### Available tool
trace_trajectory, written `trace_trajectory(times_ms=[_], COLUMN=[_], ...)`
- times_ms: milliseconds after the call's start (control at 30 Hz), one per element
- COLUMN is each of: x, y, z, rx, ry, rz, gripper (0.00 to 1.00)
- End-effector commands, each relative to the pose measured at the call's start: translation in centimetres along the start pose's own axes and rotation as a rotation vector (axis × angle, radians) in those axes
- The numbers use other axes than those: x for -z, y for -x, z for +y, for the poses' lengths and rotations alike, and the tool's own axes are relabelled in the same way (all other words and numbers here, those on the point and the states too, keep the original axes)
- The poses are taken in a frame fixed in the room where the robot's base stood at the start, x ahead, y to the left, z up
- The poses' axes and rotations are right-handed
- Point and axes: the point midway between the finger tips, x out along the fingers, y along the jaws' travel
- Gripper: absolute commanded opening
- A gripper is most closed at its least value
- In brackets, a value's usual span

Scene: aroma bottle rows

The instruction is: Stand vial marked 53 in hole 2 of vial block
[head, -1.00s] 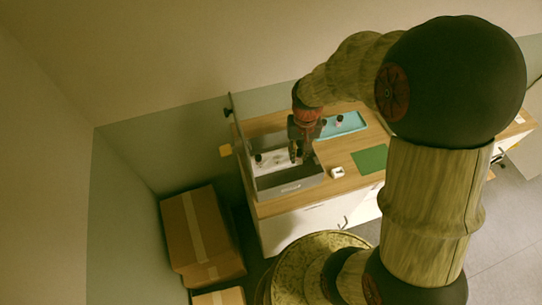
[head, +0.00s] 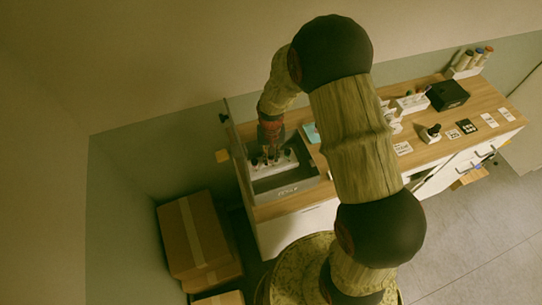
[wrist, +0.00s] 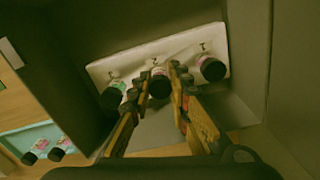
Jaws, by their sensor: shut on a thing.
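The white vial block (wrist: 135,62) lies inside a grey open box, and it also shows in the head view (head: 262,171). A black-capped vial stands at its left end (wrist: 113,96) and another at its right end (wrist: 212,69). My gripper (wrist: 160,75) is shut on a black-capped vial (wrist: 160,88) at the block's middle position, between those two. I cannot tell whether that vial is seated in the hole or just above it. No number on it is readable. In the head view my gripper (head: 270,152) is over the block.
The grey box (head: 290,188) has walls close around the block. A teal tray (wrist: 22,136) with two black-capped vials (wrist: 43,156) lies beside it. Further right on the wooden bench are a black box (head: 447,95), white racks and small cards.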

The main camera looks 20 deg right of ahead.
Motion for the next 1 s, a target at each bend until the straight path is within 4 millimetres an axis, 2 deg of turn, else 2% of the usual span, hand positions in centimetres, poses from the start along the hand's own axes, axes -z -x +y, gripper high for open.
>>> trace_trajectory(times_ms=[400, 433, 700, 1000], x=[0.1, 0.1, 0.09, 0.09], y=[-0.77, -0.72, -0.64, -0.6], z=[0.0, 0.0, 0.0, 0.0], rx=[0.001, 0.001, 0.001, 0.001], ry=[0.0, 0.0, 0.0, 0.0], rz=[0.003, 0.003, 0.003, 0.003], gripper=[0.04, 0.2, 0.35, 0.37])
